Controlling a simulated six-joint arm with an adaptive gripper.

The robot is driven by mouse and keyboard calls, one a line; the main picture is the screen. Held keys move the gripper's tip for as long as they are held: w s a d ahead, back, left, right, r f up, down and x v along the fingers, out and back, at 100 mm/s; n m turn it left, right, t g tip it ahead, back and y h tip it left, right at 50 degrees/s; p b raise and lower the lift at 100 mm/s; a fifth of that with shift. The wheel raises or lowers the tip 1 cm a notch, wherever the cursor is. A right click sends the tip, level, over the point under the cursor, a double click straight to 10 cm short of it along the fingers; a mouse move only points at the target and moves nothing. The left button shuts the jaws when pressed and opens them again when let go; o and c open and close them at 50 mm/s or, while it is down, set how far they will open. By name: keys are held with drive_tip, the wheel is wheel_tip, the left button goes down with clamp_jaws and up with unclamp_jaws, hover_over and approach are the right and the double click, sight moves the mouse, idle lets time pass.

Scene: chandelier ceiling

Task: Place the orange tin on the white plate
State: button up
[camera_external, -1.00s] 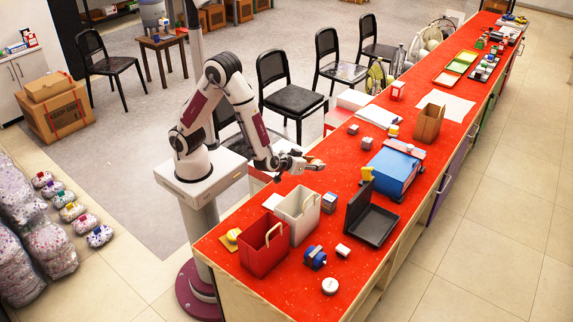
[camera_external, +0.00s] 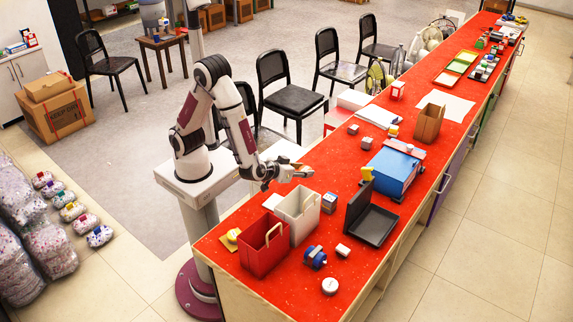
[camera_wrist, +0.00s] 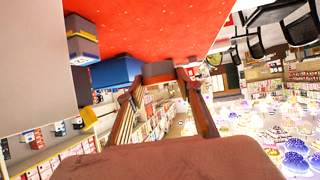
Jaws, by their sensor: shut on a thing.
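My gripper (camera_external: 303,172) is over the red counter near its left edge, just behind the white bag. A tiny yellow-orange patch (camera_external: 296,166) shows at the gripper in the external view. I cannot make out the white plate with certainty. A small white round thing (camera_external: 330,286) lies at the counter's near end.
A red bag (camera_external: 263,250) and a white bag (camera_external: 299,213) stand close to my gripper. A black open tray (camera_external: 375,225) and a blue box (camera_external: 390,175) are to the right. A blue cylinder (camera_external: 315,258) lies in front. Bare red counter (camera_external: 335,178) lies beyond the gripper.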

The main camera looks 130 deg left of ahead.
drive_tip(key=s+d, duration=0.5)
drive_tip(key=d, duration=0.6)
drive_tip(key=shift+d+r+g, duration=0.25)
drive_tip(key=shift+r+g, duration=0.1)
drive_tip(key=shift+g, duration=0.05)
hover_over(274, 205)
drive_tip(key=shift+f, duration=2.9)
drive_tip(key=shift+a+f, duration=0.1)
drive_tip(key=shift+f, duration=0.05)
drive_tip(key=shift+f, duration=1.95)
drive_tip(key=shift+f, duration=0.15)
drive_tip(key=o, duration=1.1)
